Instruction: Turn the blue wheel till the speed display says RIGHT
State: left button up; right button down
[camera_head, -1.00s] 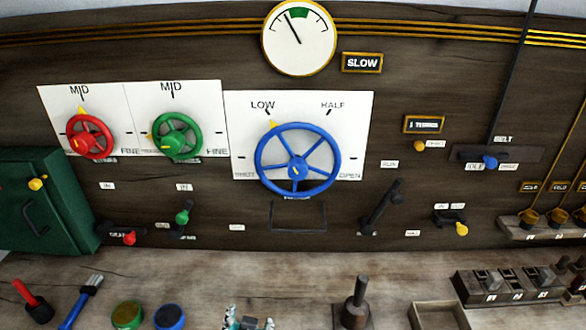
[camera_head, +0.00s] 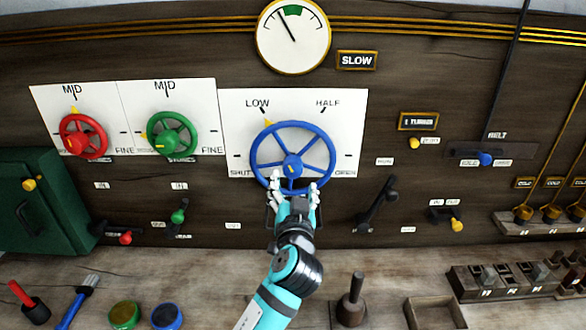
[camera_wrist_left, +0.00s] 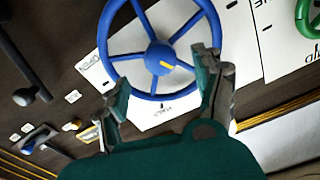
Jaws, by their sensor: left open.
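The blue wheel (camera_head: 323,137) is mounted on a white plate (camera_head: 350,110) marked LOW, HALF, SHUT and OPEN. The yellow pointer at its upper left is near LOW. The speed display (camera_head: 357,60) reads SLOW. The round gauge (camera_head: 293,45) above has its needle left of the green band. My left gripper (camera_head: 295,184) is open and empty at the wheel's lower rim. In the left wrist view the spread fingers (camera_wrist_left: 163,84) lie either side of the lower part of the blue wheel (camera_wrist_left: 180,89); contact cannot be told. My right gripper is out of view.
A red wheel (camera_head: 99,128) and a green wheel (camera_head: 187,132) are at the left. A dark lever (camera_head: 377,205) sits right of my gripper. Knobs and a belt lever (camera_head: 485,159) are further right. Tools and containers stand on the bench below.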

aim_at(293, 172)
pick_arm(q)
jog(key=w+b, duration=0.1)
jog(key=w, duration=0.7)
jog(key=shift+w, duration=0.1)
jog(key=shift+a, duration=0.1)
jog(key=c, duration=1.2)
